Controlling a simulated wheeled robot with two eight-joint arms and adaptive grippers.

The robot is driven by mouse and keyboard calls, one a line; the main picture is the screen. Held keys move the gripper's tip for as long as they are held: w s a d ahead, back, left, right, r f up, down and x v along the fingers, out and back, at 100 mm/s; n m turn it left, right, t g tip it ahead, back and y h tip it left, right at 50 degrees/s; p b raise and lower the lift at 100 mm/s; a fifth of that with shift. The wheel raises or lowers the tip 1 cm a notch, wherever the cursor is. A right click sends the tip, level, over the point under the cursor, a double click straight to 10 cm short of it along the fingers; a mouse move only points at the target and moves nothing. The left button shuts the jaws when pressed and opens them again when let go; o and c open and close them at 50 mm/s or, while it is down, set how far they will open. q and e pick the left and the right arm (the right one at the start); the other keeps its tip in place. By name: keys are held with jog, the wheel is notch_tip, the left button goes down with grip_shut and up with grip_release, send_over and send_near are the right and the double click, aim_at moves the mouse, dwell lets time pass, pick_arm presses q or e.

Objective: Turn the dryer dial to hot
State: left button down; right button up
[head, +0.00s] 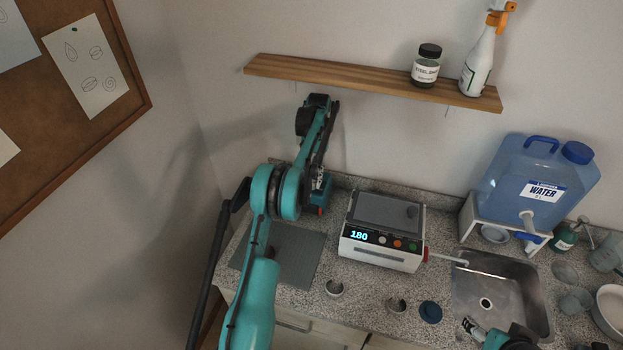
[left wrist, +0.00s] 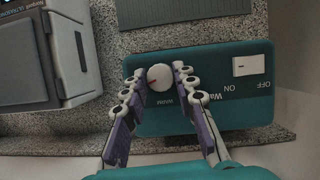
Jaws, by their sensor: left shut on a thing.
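The teal dryer (left wrist: 215,112) fills the middle of the left wrist view, with its lettering upside down. It has a round white dial (left wrist: 160,77) with a small reddish mark and a white switch block (left wrist: 252,65) by the words ON and OFF. A WARM label shows by the dial; a hot label cannot be made out. My left gripper (left wrist: 160,80) has its fingertips on both sides of the dial and is shut on it. In the head view my left arm hides most of that spot. My right gripper (head: 470,325) is by the sink's front edge, its opening unclear.
A white device (head: 385,257) showing 180 stands right of the arm. A grey mat (head: 300,258) lies left of it. The sink (head: 520,285) and blue water jug (head: 535,185) are right. A shelf (head: 340,75) hangs above.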

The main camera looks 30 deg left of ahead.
pick_arm(q)
jog(key=shift+m, duration=0.4)
jog(key=c, duration=1.2)
grip_release()
